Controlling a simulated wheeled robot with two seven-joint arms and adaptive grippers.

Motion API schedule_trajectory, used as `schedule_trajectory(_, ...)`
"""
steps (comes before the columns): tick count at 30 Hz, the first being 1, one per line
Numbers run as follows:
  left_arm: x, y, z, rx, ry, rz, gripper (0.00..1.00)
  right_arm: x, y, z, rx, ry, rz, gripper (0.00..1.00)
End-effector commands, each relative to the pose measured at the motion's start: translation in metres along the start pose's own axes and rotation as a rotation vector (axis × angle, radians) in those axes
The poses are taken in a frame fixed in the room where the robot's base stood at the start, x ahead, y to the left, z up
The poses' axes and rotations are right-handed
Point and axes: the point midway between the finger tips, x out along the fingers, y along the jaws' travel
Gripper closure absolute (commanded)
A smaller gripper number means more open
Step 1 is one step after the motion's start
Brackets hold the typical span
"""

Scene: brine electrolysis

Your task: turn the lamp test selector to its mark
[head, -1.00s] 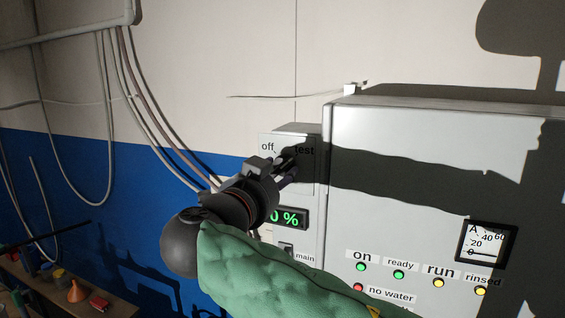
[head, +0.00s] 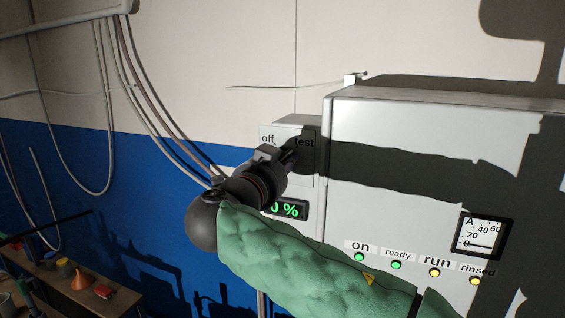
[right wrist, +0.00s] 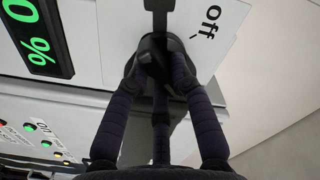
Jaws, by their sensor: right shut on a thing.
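The lamp test selector (right wrist: 155,46) is a dark knob on the light panel of a small box. In the right wrist view the fingers of my right gripper (right wrist: 158,62) close around it, shut on it. I cannot tell exactly where the knob points. My left gripper is not in view.
A green percent display (head: 288,209) sits just below the gripper. A large grey cabinet (head: 420,120) with lamps and an ammeter (head: 483,236) stands to the right. Cables (head: 150,110) hang at the left, above a bench (head: 75,295) with small items.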

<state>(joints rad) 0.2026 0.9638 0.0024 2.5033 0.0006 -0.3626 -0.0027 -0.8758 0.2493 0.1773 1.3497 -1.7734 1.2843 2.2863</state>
Motion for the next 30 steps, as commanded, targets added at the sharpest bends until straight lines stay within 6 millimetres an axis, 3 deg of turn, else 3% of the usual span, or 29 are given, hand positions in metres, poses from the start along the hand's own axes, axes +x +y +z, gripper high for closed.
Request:
schedule_trajectory(11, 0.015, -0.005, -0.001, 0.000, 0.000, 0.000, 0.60, 0.000, 0.001, 0.001, -0.109, 0.001, 0.000, 1.00)
schedule_trajectory(21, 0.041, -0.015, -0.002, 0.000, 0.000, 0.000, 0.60, 0.000, 0.000, 0.001, -0.398, 0.001, 0.000, 1.00)
schedule_trajectory(30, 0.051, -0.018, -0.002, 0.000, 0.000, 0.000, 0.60, 0.000, -0.003, -0.001, -0.685, 0.000, 0.001, 1.00)
